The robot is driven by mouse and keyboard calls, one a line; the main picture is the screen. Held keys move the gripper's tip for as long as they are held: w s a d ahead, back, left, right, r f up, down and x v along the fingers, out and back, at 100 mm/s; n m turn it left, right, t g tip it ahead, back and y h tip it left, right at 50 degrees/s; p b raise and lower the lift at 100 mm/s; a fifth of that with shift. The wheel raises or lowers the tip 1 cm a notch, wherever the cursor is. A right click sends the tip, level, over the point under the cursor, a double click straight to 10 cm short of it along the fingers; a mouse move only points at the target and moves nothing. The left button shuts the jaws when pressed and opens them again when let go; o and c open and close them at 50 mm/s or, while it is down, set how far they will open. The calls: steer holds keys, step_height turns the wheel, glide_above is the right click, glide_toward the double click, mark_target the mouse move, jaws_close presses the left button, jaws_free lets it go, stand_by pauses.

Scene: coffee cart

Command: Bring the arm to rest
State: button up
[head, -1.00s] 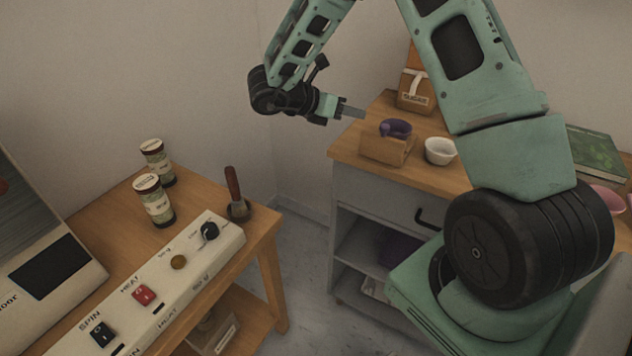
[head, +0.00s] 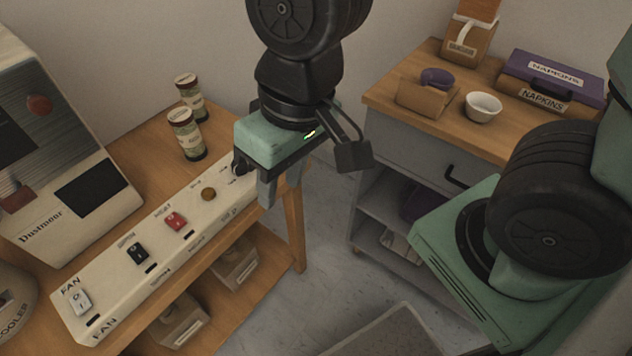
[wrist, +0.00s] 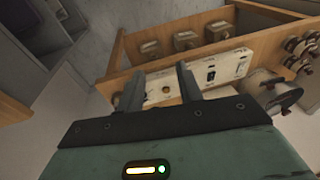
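My arm comes down from the top of the head view. My gripper (head: 279,200) hangs pointing downward beside the right end of the switch panel (head: 180,225). In the wrist view its two fingers (wrist: 160,80) stand apart with nothing between them, so it is open and empty. The panel shows beyond the fingers in the wrist view (wrist: 224,72). From the head view I cannot tell whether the gripper touches the panel or the table.
Two labelled jars (head: 186,134) stand behind the panel, left of my gripper. A white machine (head: 62,165) is at far left. The right cabinet (head: 415,118) carries a wooden block, a white bowl (head: 483,107) and napkin boxes (head: 550,80). Floor shows between the furniture.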

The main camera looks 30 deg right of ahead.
steer(key=s+d+r+n+h+p, duration=0.1)
steer(key=s+d+r+n+p, duration=0.2)
steer(key=shift+s+r+g, duration=0.1)
steer(key=shift+r+g, duration=0.1)
steer(key=shift+g, duration=0.2)
stand_by(0.4)
